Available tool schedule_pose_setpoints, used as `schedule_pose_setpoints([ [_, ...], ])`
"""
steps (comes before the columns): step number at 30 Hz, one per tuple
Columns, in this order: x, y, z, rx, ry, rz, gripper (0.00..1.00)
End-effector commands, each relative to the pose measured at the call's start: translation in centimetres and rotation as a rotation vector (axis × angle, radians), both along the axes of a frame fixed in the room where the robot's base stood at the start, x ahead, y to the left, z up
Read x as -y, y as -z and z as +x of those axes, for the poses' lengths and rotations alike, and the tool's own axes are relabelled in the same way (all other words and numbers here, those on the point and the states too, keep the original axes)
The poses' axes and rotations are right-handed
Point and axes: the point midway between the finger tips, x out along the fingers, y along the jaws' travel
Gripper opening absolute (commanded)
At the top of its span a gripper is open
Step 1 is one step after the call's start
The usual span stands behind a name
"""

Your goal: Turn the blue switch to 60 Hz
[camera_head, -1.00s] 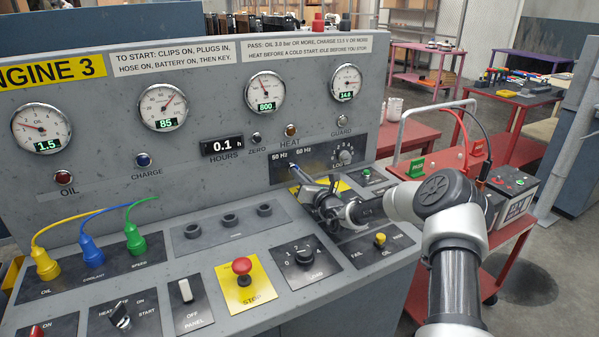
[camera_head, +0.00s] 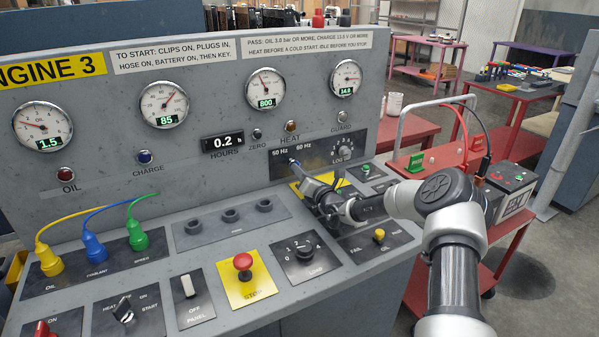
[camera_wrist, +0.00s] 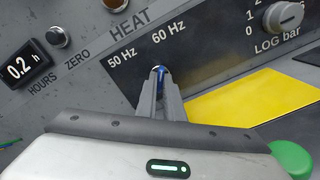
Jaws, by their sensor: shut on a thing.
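The blue switch (camera_wrist: 160,79) is on a dark plate under the printed labels 50 Hz and 60 Hz. In the wrist view, the two narrow fingers of my gripper (camera_wrist: 159,84) are closed around it, one on each side. Only a small blue part shows between the fingers, so I cannot tell which label it points to. In the head view, my gripper (camera_head: 298,168) reaches the plate from the right and front, and its fingers hide most of the switch.
The LOG bar knob (camera_wrist: 284,17) is to the right of the switch. The HEAT lamp (camera_head: 291,127) is above. A yellow patch (camera_wrist: 245,105) and a green button (camera_wrist: 291,158) lie near my gripper. The red stop button (camera_head: 242,261) is on the sloped desk in front.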

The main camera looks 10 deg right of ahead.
Motion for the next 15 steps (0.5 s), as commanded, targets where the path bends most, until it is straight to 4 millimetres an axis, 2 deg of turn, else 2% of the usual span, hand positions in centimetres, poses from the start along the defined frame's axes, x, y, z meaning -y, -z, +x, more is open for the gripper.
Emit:
schedule_pose_setpoints([
  [1,-0.02,0.21,-0.07,-0.004,0.0,0.002,0.13],
  [3,-0.02,0.18,-0.06,-0.004,0.0,0.002,0.25],
  [4,-0.02,0.17,-0.06,-0.003,-0.001,0.001,0.27],
  [15,0.2,0.03,-0.52,-0.002,0.0,0.0,0.27],
])
